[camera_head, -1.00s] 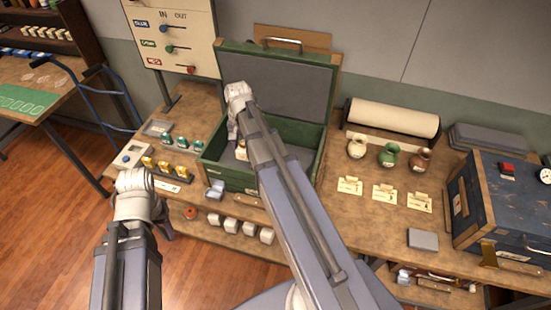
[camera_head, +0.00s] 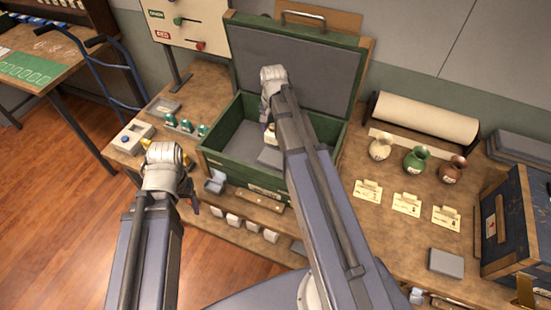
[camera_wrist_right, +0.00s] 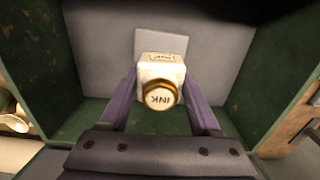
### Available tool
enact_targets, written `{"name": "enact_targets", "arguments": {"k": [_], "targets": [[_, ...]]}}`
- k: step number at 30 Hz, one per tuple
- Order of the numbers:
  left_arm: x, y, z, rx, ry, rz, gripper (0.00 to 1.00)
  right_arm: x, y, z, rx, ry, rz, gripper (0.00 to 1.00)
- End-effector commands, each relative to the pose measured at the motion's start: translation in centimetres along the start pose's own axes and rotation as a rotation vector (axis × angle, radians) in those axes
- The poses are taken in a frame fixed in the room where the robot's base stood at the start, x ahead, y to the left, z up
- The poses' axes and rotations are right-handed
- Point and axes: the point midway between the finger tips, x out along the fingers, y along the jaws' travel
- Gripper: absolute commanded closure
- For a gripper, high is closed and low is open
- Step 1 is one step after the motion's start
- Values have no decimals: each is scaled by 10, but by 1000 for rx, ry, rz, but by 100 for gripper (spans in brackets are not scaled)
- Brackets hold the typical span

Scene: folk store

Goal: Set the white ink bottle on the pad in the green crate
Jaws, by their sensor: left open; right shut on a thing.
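The green crate (camera_head: 214,166) stands open on the workbench with its lid raised at the back. In the head view the bottle (camera_head: 270,137) shows just left of my right arm. A light grey pad (camera_wrist_right: 172,44) lies on the crate floor, partly hidden behind the bottle; it also shows in the head view (camera_head: 268,158). I cannot tell whether the bottle touches it. My left gripper (camera_head: 188,195) is open and empty, left of the crate.
Three small jars, cream (camera_head: 380,147), green (camera_head: 416,159) and brown (camera_head: 452,169), stand right of the crate behind cards. A paper roll (camera_head: 425,122) lies behind them. A blue case (camera_head: 520,220) stands at far right. Small teal-topped items (camera_head: 186,125) stand left of the crate.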

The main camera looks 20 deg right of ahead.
Motion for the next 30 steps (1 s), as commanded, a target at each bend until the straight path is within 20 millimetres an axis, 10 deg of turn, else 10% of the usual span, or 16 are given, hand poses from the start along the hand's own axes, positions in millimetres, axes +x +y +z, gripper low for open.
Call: {"name": "enact_targets", "arguments": {"k": [30], "targets": [[73,7,-4,-1,0,0,27,74,0,-2,-1,0,0,93]]}}
